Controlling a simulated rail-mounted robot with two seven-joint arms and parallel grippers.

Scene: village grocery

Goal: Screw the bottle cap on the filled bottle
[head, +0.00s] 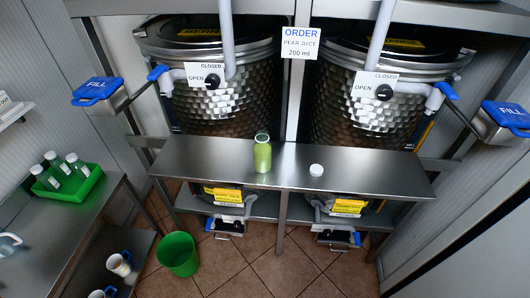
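A bottle (262,156) filled with green liquid stands upright on the steel shelf (375,170) in front of the tanks. Its neck shows no white cap on it. A small white bottle cap (316,170) lies on the same shelf, to the right of the bottle and apart from it. Neither of my grippers is in view.
Two steel tanks stand behind the shelf; an order sign (300,43) reads pear juice, 200 ml. A green crate (88,186) with several capped bottles sits on the left table. A green bin (178,254) stands on the floor. The shelf's right end is clear.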

